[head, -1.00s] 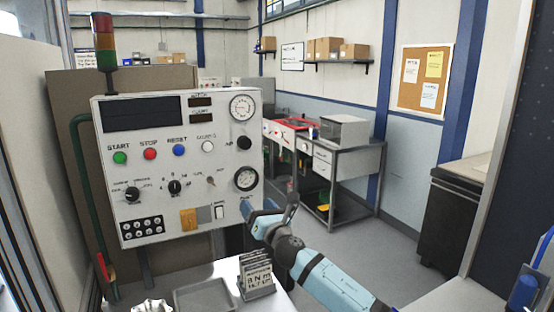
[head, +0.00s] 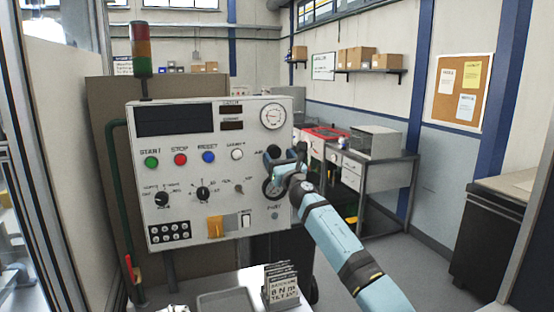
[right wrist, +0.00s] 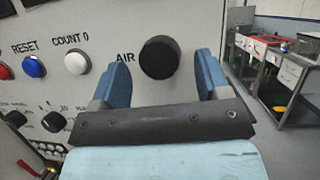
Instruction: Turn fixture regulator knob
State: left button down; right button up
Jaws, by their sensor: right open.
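The black round knob labelled AIR (right wrist: 159,57) is on the light grey control panel (head: 190,235), at its right side below the upper gauge (head: 273,116). My right gripper (right wrist: 163,76) is open, with one blue finger on each side of the knob in the right wrist view. I cannot tell whether the fingers touch it. In the head view the right gripper (head: 284,156) is at the panel's right edge and partly covers the knob area and the lower gauge (head: 272,188). My left gripper is not in view.
Start, stop and reset buttons (head: 208,156), a white button and two selector knobs (head: 203,193) sit left on the panel. A workbench (head: 372,185) stands behind right.

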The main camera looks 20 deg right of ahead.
jog(key=shift+w+a+r, duration=0.1)
jog(key=shift+w+r, duration=0.1)
jog(key=shift+w, duration=0.45)
jog(key=c, duration=0.9)
